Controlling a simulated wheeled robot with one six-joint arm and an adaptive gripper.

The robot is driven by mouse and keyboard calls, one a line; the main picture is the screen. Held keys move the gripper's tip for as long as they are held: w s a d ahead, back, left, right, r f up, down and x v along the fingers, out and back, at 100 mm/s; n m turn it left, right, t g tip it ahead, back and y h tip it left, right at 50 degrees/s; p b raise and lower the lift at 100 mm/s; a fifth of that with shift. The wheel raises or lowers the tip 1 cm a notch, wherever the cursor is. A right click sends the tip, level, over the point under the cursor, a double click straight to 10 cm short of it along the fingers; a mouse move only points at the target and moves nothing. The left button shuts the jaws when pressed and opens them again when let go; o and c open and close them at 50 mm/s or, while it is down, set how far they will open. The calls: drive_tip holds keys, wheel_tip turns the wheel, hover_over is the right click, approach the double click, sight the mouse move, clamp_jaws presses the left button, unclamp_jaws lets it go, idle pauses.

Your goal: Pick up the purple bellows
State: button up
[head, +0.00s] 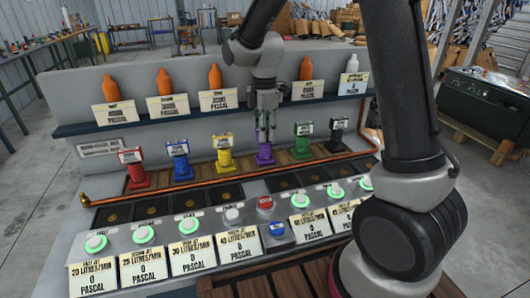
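The purple bellows (265,154) stands upright on the wooden strip, in the middle of a row of coloured bellows. My gripper (265,127) points straight down right over it. Its two fingers look apart, one at each side of the upper part of the purple bellows. I cannot tell whether they touch it. The gripper hides most of the top of the purple bellows.
The yellow bellows (224,155) stands close on the left and the green bellows (302,146) close on the right. A shelf (140,129) with orange bottles and signs runs behind. A button panel (180,240) lies in front.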

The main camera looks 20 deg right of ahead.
drive_tip(key=shift+c, duration=0.2)
clamp_jaws()
drive_tip(key=shift+r, duration=0.1)
